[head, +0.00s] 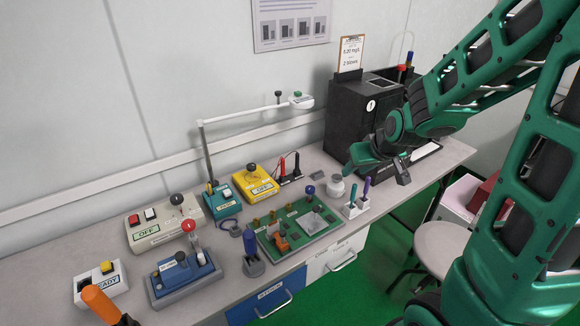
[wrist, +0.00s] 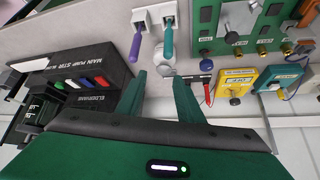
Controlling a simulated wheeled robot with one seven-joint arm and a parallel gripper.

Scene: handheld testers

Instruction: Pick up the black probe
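The black probe (head: 283,168) stands beside a red probe (head: 297,164), just right of the yellow tester (head: 255,183), near the wall. In the wrist view, a dark bar that looks like the black probe (wrist: 194,79) lies beside the red probe (wrist: 207,92). My gripper (head: 385,170) is above the bench, right of the probes and in front of the black machine. In the wrist view my gripper (wrist: 160,85) has its two green fingers spread apart with nothing held between them. The right finger is near the dark bar in the picture; the height gap is unclear.
A white holder (head: 354,209) with two pens and a small jar (head: 335,188) stand between my gripper and the green board (head: 290,238). The black machine (head: 355,110) fills the bench's back right. A lamp arm (head: 245,115) stretches above the yellow tester.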

